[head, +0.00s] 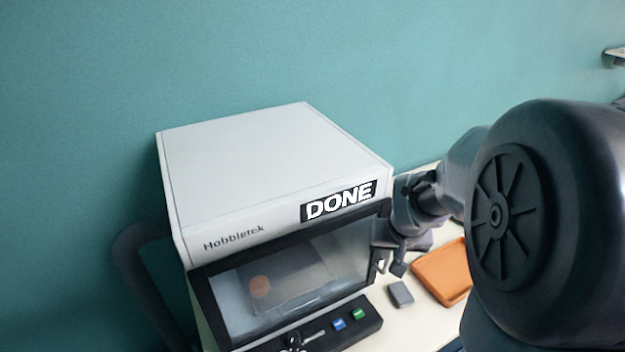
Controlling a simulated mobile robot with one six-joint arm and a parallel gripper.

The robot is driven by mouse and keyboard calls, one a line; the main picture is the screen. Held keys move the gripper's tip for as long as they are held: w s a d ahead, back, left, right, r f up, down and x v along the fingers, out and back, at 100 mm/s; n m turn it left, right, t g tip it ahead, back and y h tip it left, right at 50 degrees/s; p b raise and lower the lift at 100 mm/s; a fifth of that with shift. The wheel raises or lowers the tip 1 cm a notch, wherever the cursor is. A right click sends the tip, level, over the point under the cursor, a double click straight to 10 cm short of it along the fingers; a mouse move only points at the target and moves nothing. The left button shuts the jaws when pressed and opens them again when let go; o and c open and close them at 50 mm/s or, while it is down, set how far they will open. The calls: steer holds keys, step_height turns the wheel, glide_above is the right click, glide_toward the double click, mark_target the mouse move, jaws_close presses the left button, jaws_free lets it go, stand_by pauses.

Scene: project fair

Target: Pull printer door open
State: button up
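The printer (275,160) is a white box labelled "Hobbletek" with a "DONE" sign on its upper front edge. Its door (292,285) has a dark frame and a see-through window, and looks closed against the front. An orange round object (260,287) shows dimly behind the window. My gripper (389,265) is at the right edge of the door, with its fingers pointing down. The fingers are small and dark here, and I cannot tell whether they touch the door or hold anything. No separate handle is clearly visible.
A control panel with a blue button (339,324) and a green button (359,314) lies below the door. A small grey block (400,294) and an orange tray (440,272) lie on the pale table (400,330) to the right. A teal wall stands behind.

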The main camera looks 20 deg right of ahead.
mark_target(388, 256)
steer(key=x, duration=0.4)
steer(key=shift+w+d+f+b, duration=0.1)
steer(key=shift+w+f+b, duration=0.05)
steer(key=shift+f+b, duration=0.2)
steer(key=shift+r, duration=0.1)
jaws_close()
stand_by(1.0)
